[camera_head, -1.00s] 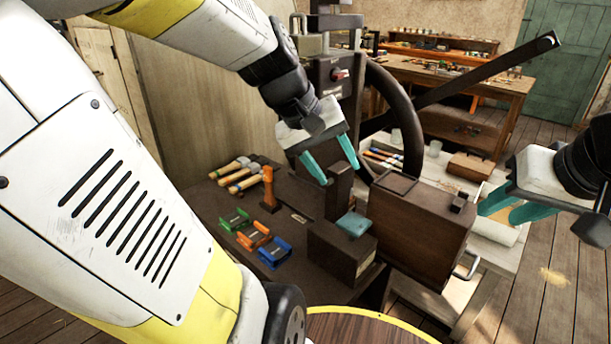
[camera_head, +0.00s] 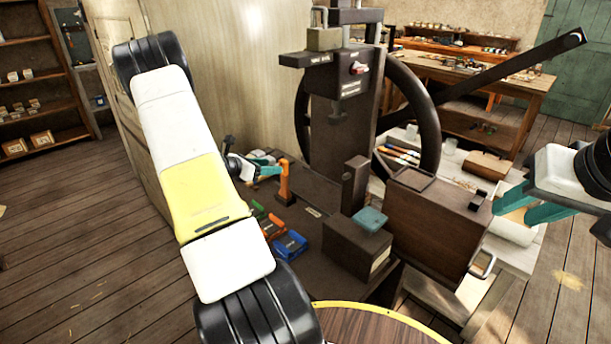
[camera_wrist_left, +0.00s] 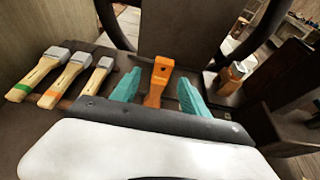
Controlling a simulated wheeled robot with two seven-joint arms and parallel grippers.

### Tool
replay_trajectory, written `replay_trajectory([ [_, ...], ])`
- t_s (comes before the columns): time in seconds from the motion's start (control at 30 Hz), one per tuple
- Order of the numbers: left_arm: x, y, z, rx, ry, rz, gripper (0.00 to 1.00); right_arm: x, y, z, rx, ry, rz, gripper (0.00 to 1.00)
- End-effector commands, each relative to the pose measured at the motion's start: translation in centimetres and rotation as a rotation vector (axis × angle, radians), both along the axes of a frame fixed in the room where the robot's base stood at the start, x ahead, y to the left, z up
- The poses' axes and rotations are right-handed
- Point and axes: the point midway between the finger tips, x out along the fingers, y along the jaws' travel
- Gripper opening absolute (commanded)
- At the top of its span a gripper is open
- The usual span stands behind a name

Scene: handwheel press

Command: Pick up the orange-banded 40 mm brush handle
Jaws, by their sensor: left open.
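Three brush handles with grey heads lie side by side in the left wrist view, at the left. The orange-banded handle (camera_wrist_left: 66,84) is the middle one, between a green-banded one (camera_wrist_left: 38,75) and a third (camera_wrist_left: 92,82) whose band I cannot make out. In the head view my left arm and gripper mostly hide them. My left gripper (camera_wrist_left: 160,77) is open and low over the bench. An orange upright piece (camera_wrist_left: 157,88) shows between its fingers; whether it touches them I cannot tell. My right gripper (camera_head: 497,212) is open and empty at the right.
The orange upright (camera_head: 284,182) stands on the dark bench near green, orange and blue cradles (camera_head: 290,244). The press column (camera_head: 338,130), its handwheel (camera_head: 428,125) and a brown box (camera_head: 430,230) rise to the right. Open floor lies to the left.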

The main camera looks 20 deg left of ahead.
Motion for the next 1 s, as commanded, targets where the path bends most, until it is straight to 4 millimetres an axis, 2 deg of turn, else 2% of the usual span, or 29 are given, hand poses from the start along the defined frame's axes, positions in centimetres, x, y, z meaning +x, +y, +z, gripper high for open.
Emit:
replay_trajectory([
  [0.27, 2.3, -1.3, -1.0, 0.002, -0.001, -0.006, 0.53, 0.0, 0.0, 0.0, 0.000, 0.000, 0.000, 0.36],
  [0.5, 5.3, -2.7, -2.4, 0.002, 0.000, -0.006, 0.53, 0.0, 0.0, 0.0, 0.000, 0.000, 0.000, 0.36],
  [0.77, 5.8, -2.7, -2.5, 0.004, 0.001, -0.005, 0.53, 0.0, 0.0, 0.0, 0.000, 0.000, 0.000, 0.36],
  [1.0, 5.7, -2.8, -2.5, 0.004, 0.001, -0.006, 0.06, 0.0, 0.0, 0.0, 0.000, 0.000, 0.000, 0.36],
])
